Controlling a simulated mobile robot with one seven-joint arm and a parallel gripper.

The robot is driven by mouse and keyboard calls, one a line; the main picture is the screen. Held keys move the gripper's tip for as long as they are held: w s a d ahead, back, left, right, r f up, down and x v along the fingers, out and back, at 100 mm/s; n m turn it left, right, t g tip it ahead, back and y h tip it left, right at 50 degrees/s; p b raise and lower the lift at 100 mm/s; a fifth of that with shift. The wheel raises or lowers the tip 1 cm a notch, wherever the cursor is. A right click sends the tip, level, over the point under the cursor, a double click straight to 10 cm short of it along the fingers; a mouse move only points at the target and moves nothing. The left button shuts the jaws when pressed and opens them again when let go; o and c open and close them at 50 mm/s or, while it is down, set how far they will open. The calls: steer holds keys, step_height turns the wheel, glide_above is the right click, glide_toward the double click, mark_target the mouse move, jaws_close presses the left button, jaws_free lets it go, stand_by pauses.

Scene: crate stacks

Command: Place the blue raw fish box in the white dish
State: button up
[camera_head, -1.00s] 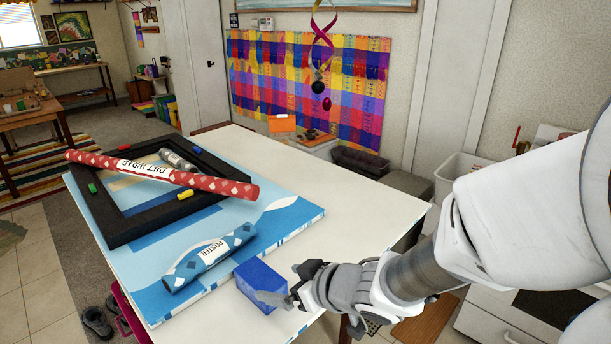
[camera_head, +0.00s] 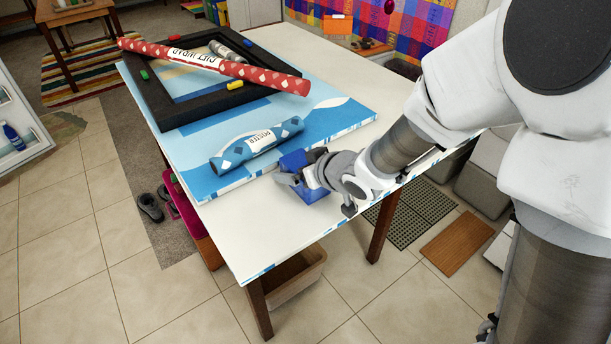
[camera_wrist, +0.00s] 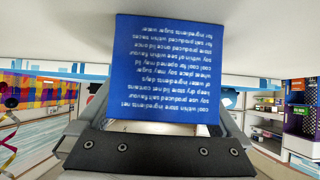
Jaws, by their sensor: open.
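The blue box (camera_head: 294,160) is on the white table, just right of the blue poster tube and near the front edge. It fills the middle of the wrist view (camera_wrist: 172,68), where white printed text shows on its face. My gripper (camera_head: 290,180) is at the box and hides part of it. In the wrist view my open gripper (camera_wrist: 160,118) has a finger on either side of the box's lower part; whether they touch it I cannot tell. I see no white dish in these views.
On the table (camera_head: 250,235) lie a blue poster tube (camera_head: 257,145), a blue patterned board (camera_head: 335,112), a black frame (camera_head: 180,112) and a red gift-wrap roll (camera_head: 215,65). The table's near corner is bare. A tan bin (camera_head: 298,285) stands below.

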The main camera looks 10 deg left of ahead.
steer(key=c, duration=1.6)
